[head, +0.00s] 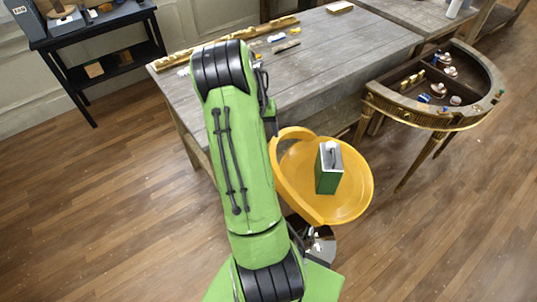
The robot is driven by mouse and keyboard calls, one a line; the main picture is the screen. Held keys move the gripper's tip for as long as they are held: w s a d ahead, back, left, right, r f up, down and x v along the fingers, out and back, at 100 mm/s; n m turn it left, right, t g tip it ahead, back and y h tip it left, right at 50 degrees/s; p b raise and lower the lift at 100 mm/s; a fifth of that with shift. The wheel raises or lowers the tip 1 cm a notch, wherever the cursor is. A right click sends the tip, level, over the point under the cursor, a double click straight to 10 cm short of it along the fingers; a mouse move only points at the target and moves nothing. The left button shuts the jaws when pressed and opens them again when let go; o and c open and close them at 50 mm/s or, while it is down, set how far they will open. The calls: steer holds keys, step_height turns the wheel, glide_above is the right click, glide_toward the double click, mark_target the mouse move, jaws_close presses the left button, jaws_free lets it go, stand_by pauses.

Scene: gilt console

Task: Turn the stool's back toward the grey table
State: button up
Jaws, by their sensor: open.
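The stool (350,204) has a yellow-orange round seat on a shiny metal post, in front of the grey table's near right part. Its raised curved back (284,183) is on the seat's left side, beside my arm, and does not face the table squarely. A green box with a pale top and a small light piece on it (328,170) stands on the seat. The grey plank table (340,50) is behind the stool. My green arm rises left of the stool and hides part of the table. My gripper is hidden behind the arm; its fingers do not show.
A gilt half-round console (444,119) with small items in its top stands right of the stool, its legs close by. A black side table (95,20) is at the far left. Wooden floor (420,245) is clear at right front and left.

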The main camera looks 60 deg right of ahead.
steer(key=f, duration=0.4)
steer(key=s+f, duration=0.1)
steer(key=f, duration=0.7)
steer(key=shift+s+d, duration=0.2)
steer(key=shift+d, duration=0.1)
jaws_close()
